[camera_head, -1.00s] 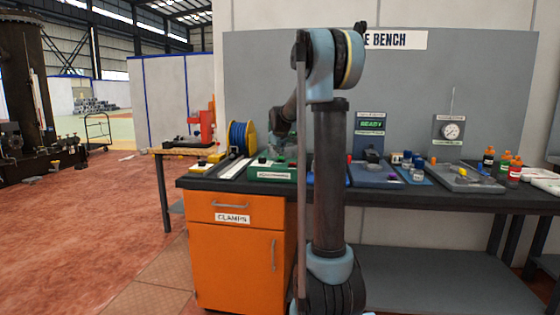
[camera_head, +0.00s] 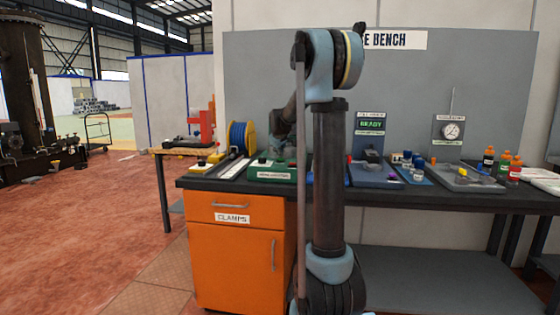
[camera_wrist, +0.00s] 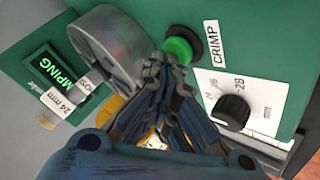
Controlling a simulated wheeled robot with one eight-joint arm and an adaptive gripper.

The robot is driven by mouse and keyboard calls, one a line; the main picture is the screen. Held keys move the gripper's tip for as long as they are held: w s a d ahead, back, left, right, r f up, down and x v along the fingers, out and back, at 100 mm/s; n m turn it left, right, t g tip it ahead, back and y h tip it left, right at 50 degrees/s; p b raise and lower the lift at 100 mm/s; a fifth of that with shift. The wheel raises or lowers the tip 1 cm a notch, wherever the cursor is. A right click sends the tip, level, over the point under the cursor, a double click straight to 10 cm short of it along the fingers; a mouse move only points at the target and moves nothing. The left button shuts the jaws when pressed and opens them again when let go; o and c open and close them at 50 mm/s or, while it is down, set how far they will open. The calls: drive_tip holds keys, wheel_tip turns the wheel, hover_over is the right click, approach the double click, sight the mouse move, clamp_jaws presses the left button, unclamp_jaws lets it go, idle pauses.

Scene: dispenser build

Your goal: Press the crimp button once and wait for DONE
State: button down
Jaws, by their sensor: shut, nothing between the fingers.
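The crimp button (camera_wrist: 182,47) is a green round cap in a dark collar on a green machine (camera_wrist: 225,25), next to a CRIMP label (camera_wrist: 212,43). My gripper (camera_wrist: 172,65) is shut and empty. Its fingertips are at the button's near edge and overlap it in the wrist view; I cannot tell whether they press it. A display (camera_wrist: 62,75) on the machine shows green letters ending in "MPING", its start cut off. In the head view the green machine (camera_head: 270,172) sits on the bench, with my gripper (camera_head: 284,150) over it, small and unclear.
A grey metal ring (camera_wrist: 105,47) stands left of the fingertips, and a black dial (camera_wrist: 232,112) is to their right. On the bench are a blue spool (camera_head: 240,138), a unit whose sign reads READY (camera_head: 371,125), a gauge (camera_head: 451,131) and several bottles.

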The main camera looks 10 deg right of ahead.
drive_tip(key=shift+r, duration=0.1)
idle(0.3)
drive_tip(key=shift+r, duration=0.85)
drive_tip(key=shift+r, duration=2.5)
drive_tip(key=s+d+f+m+g, duration=0.1)
drive_tip(key=s+f, duration=0.2)
drive_tip(key=s, duration=0.7)
drive_tip(key=s+f+m+g, duration=0.15)
drive_tip(key=s+f, duration=0.25)
drive_tip(key=s, duration=0.7)
drive_tip(key=s+d+f+m+g, duration=0.1)
drive_tip(key=s+f+m, duration=0.15)
drive_tip(key=s, duration=0.75)
drive_tip(key=s+f+m+g, duration=0.1)
drive_tip(key=s+f, duration=0.8)
drive_tip(key=s, duration=0.3)
drive_tip(key=s+a+f+m+g+y, duration=0.1)
drive_tip(key=s+f+g, duration=0.1)
drive_tip(key=s+f, duration=0.7)
drive_tip(key=s, duration=0.4)
drive_tip(key=shift+s+f+m, duration=0.2)
drive_tip(key=shift+s+m, duration=0.05)
drive_tip(key=shift+m, duration=0.05)
